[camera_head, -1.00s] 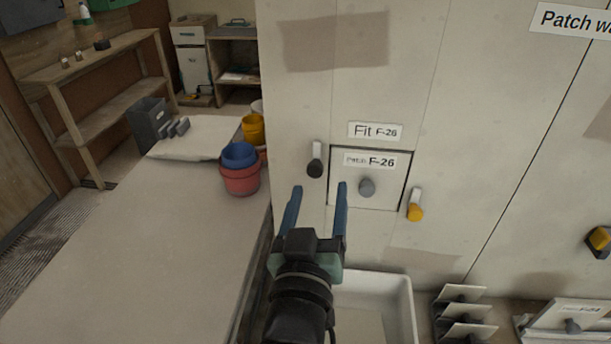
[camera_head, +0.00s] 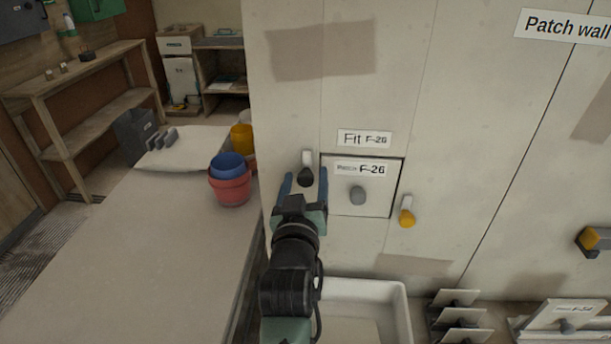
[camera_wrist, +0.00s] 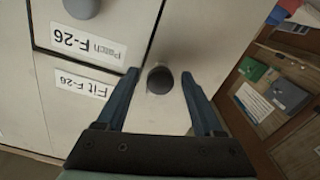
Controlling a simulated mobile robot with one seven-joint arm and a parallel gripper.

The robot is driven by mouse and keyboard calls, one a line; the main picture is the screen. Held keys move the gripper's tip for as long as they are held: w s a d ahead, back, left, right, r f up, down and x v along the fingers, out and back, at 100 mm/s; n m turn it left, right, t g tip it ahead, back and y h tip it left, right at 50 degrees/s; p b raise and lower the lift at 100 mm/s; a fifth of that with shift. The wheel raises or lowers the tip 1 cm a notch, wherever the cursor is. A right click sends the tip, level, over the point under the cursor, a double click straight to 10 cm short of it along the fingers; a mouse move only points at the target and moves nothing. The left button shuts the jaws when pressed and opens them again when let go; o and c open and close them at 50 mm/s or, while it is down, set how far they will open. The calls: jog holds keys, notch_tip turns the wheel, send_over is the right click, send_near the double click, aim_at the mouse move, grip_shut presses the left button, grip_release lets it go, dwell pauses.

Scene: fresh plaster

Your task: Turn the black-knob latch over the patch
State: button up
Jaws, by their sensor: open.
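The black-knob latch (camera_head: 306,174) is on the wall at the left of the patch, its pale bar pointing up and its black knob at the lower end. The patch F-26 (camera_head: 345,197) sits in its opening, with a grey knob (camera_head: 357,195). My gripper (camera_head: 305,182) is open in front of the latch. In the wrist view, the black knob (camera_wrist: 160,80) shows between the tips of my open gripper (camera_wrist: 163,82), with gaps on both sides. I cannot tell how far the fingertips are from the wall. A yellow-knob latch (camera_head: 407,212) hangs at the right of the patch.
A label "Fit F-26" (camera_head: 364,138) is above the patch. Blue and red buckets (camera_head: 230,187) stand on the bench (camera_head: 150,250) at the left. A white tub (camera_head: 400,310) and several leaning panels (camera_head: 455,312) are low in front of the wall.

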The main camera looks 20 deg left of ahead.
jog(key=shift+w+a, duration=0.15)
jog(key=shift+w, duration=0.35)
grip_shut()
